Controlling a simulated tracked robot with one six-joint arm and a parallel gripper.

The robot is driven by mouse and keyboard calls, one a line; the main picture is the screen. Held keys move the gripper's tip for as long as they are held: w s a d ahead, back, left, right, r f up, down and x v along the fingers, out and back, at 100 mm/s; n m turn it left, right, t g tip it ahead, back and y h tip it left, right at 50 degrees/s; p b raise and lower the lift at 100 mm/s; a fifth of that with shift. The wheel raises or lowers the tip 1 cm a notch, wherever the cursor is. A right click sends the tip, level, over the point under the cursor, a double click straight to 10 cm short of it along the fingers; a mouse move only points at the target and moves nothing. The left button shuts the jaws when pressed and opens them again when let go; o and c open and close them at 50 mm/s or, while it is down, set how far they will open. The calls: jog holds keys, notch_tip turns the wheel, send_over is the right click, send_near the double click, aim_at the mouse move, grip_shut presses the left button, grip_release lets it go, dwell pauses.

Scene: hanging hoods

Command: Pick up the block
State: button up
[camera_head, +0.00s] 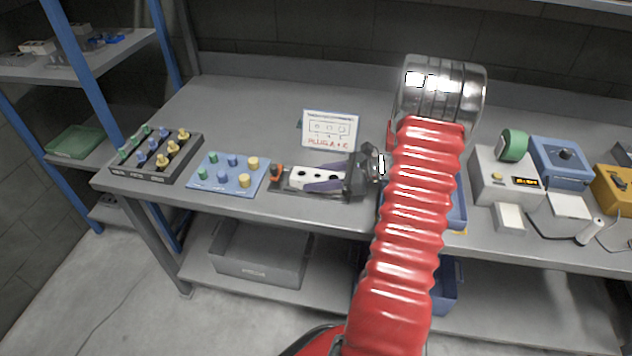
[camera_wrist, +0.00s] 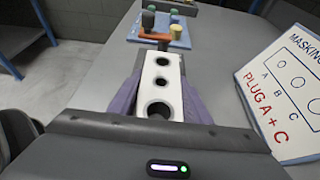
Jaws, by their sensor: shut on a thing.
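The white block (camera_head: 299,174) with a row of three round holes is at the front middle of the bench. In the wrist view the block (camera_wrist: 149,69) points away from me, holes facing up. My gripper (camera_head: 318,182) is shut on it, one purple finger along each long side; both fingers show in the wrist view. A dark flat fixture (camera_head: 285,192) with an orange clamp (camera_head: 276,171) lies under and beside the block's far end. I cannot tell whether the block touches the fixture.
A sign (camera_head: 330,130) reading "PLUG A + C" stands behind the block. A blue tray of coloured plugs (camera_head: 212,187) and a dark peg rack (camera_head: 190,166) are left. Devices, including a blue box (camera_head: 560,160), stand right. A grey bin (camera_head: 262,255) sits below.

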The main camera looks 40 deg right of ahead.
jog(key=c, duration=0.8)
jog(key=shift+r, duration=0.15)
notch_tip(320, 180, up, 10)
jog(key=shift+f, duration=0.1)
dwell(0.7)
